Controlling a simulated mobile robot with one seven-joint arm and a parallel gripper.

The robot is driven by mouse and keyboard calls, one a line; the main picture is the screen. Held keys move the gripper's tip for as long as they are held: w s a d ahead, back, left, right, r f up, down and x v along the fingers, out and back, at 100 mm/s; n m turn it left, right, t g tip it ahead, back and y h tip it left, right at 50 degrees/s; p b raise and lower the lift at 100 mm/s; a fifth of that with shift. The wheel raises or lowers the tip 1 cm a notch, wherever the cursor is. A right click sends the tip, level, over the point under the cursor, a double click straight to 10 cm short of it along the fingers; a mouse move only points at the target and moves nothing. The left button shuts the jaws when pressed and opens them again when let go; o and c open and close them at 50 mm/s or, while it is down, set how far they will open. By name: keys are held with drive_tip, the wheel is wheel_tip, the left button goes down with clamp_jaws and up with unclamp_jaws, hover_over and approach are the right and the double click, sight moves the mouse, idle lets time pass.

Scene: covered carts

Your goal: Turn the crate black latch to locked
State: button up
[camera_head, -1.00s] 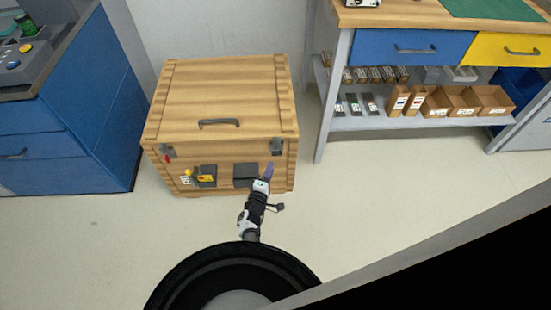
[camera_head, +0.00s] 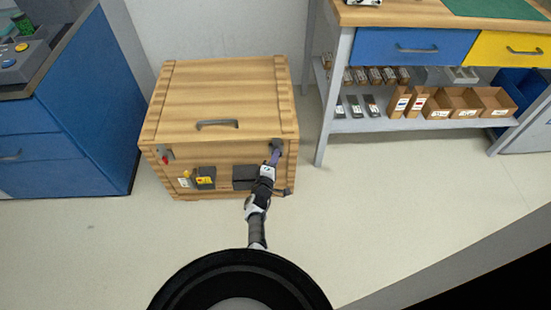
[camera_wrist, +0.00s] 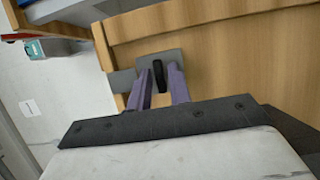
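The wooden crate (camera_head: 215,95) stands on the floor with its lid closed. Its black latch (camera_wrist: 158,76) sits on a grey plate (camera_wrist: 172,58) at the upper right of the crate's front. My gripper (camera_head: 275,157) reaches this corner in the head view and partly covers the latch there. In the wrist view, the two purple fingers of my gripper (camera_wrist: 160,82) are open on either side of the black latch, with visible gaps. I cannot tell whether either finger touches it.
A red-handled latch (camera_head: 165,155) is at the crate's upper left front. A dark box with a yellow part (camera_head: 205,177) and a dark pocket (camera_head: 243,177) are on the front. A blue cabinet (camera_head: 75,120) stands left, a workbench (camera_head: 335,95) right. Floor in front is clear.

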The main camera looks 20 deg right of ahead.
drive_tip(key=shift+r+p, duration=0.1)
drive_tip(key=shift+p, duration=0.25)
clamp_jaws()
drive_tip(key=m+y, duration=0.2)
drive_tip(key=m, duration=0.2)
drive_tip(key=m+y, duration=0.2)
drive_tip(key=m, duration=0.2)
drive_tip(key=m+g+y, duration=0.1)
drive_tip(key=m+y, duration=0.1)
drive_tip(key=m, duration=0.2)
drive_tip(key=shift+s+d+r+m+y, duration=0.1)
drive_tip(key=shift+d+m+y, duration=0.15)
drive_tip(key=shift+m+y, duration=0.15)
drive_tip(key=shift+r+b, duration=0.1)
drive_tip(key=shift+b, duration=0.25)
drive_tip(key=o, duration=0.7)
unclamp_jaws()
drive_tip(key=shift+c, duration=0.2)
